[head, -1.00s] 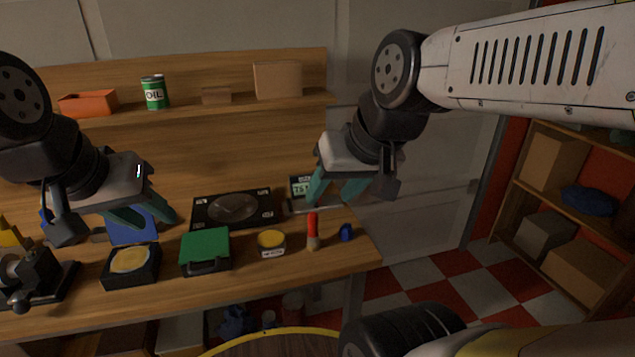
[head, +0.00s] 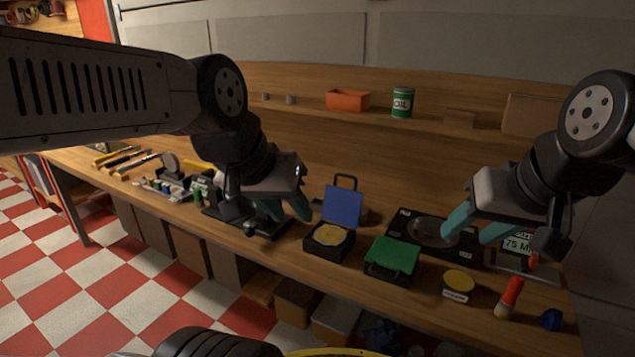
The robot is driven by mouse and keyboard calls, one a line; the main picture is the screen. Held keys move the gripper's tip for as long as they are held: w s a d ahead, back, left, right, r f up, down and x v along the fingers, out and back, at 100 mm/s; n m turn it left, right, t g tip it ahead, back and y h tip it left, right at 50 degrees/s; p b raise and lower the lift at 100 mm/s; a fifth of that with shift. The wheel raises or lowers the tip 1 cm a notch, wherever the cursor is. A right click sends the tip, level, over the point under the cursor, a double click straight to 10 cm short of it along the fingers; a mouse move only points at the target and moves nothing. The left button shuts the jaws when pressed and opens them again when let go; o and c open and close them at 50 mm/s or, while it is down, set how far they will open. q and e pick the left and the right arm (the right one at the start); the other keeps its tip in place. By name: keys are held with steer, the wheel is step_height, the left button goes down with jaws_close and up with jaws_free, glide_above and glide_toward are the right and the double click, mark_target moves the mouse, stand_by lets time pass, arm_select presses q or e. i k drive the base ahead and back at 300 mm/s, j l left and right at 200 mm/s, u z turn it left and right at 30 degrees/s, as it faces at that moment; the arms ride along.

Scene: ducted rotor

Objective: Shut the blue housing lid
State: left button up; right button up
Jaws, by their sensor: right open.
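The blue housing lid (head: 343,206) stands upright, open, at the back edge of a black housing (head: 314,244). A round yellow part (head: 331,236) sits inside the housing. A dark handle shows at the lid's top. My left gripper (head: 288,210) is to the left of the lid, above the bench; its fingers overlap in this view, so its opening is unclear. My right gripper (head: 465,238) is open and empty, to the right of the lid, above a flat black plate with a round disc (head: 432,232).
A green case (head: 393,257), a yellow-topped tin (head: 458,284), a red-handled brush (head: 510,295) and a small blue item (head: 551,319) lie right of the housing. A black fixture (head: 248,222) stands to its left. A shelf with an oil can (head: 403,102) runs behind.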

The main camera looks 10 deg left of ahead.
mark_target(341, 205)
steer(key=u, duration=0.25)
steer(key=i+j+u, duration=0.1)
steer(key=i+u, duration=0.7)
steer(key=k+l, duration=0.05)
steer(key=k, duration=0.1)
